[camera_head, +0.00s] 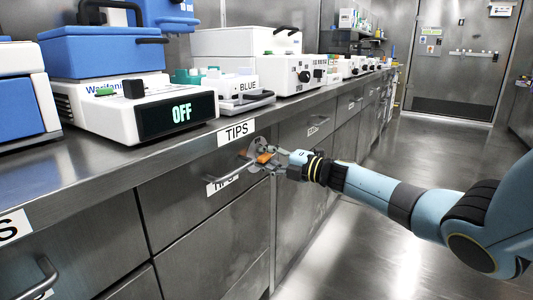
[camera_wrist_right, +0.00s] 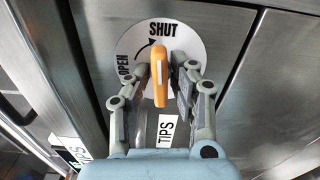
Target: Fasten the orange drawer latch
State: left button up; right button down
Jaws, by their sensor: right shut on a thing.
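The orange drawer latch (camera_head: 264,157) is on the front of a steel drawer labelled TIPS. In the right wrist view the orange latch (camera_wrist_right: 160,78) lies over a round white plate (camera_wrist_right: 190,42) marked OPEN and SHUT, with an arrow curving from OPEN to SHUT. The latch's far end points at the word SHUT. My right gripper (camera_head: 268,154) is at the latch; in its wrist view the gripper (camera_wrist_right: 162,76) has a finger on each side of the latch, shut on it. My left gripper is not in view.
The drawer's bar handle (camera_head: 230,170) is left of the latch, partly over a TIPS label. The steel counter (camera_head: 200,146) above carries a device reading OFF (camera_head: 180,114) and other lab equipment. The floor (camera_head: 400,170) to the right is clear.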

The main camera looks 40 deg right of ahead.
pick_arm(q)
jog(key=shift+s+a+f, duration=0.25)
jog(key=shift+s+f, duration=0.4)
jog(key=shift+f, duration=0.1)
pick_arm(e)
jog(key=shift+m, duration=0.7)
jog(key=shift+f, duration=0.1)
jog(key=c, duration=1.3)
grip_release()
jog(key=v, duration=1.2)
jog(key=shift+d, duration=0.1)
